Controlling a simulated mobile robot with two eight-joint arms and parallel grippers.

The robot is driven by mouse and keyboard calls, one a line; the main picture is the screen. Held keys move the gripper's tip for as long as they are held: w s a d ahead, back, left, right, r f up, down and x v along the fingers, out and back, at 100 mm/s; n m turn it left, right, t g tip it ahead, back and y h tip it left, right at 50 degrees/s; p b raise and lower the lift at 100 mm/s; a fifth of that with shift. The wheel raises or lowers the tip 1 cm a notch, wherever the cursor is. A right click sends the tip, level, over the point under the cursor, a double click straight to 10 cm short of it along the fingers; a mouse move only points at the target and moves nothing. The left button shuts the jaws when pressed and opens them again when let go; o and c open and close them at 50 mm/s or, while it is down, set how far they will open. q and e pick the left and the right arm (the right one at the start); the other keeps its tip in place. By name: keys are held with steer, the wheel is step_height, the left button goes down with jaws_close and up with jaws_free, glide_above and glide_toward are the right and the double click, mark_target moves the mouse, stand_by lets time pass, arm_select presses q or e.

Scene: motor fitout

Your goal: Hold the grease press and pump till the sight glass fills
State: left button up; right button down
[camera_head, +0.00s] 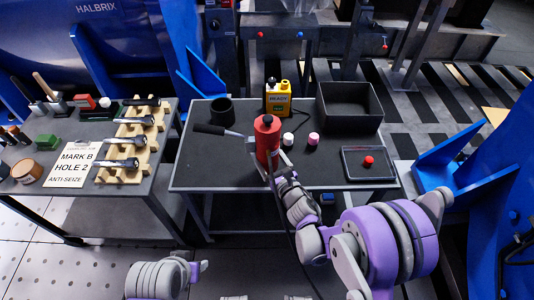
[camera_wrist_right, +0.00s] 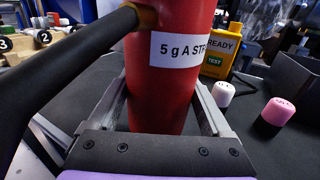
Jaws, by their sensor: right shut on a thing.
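The grease press is a red cylinder (camera_head: 266,138) standing upright on the dark middle table. Its black lever handle (camera_head: 212,130) reaches out to the left; in the wrist view the handle (camera_wrist_right: 75,55) crosses the upper left. A white label on the red body (camera_wrist_right: 165,85) reads "5 g A STR", the rest cut off. My right gripper (camera_head: 270,166) is shut on the press, with one finger on each side of the body. My left gripper (camera_head: 200,268) is low at the front left, apart from the press, its jaws too small to judge. I cannot make out a sight glass.
A yellow box marked READY (camera_head: 278,98), a black cup (camera_head: 221,110), a white cap (camera_head: 288,139), a pink cap (camera_head: 313,139), a black bin (camera_head: 349,88) and a tray with a red knob (camera_head: 368,161) share the table. The left bench (camera_head: 85,208) holds tools and a "MARK B HOLE 2" sign.

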steer(key=shift+f+b, duration=1.05)
steer(key=shift+f, duration=0.35)
jaws_free()
steer(key=shift+c, duration=0.3)
jaws_close()
steer(key=shift+c, duration=1.8)
jaws_free()
jaws_close()
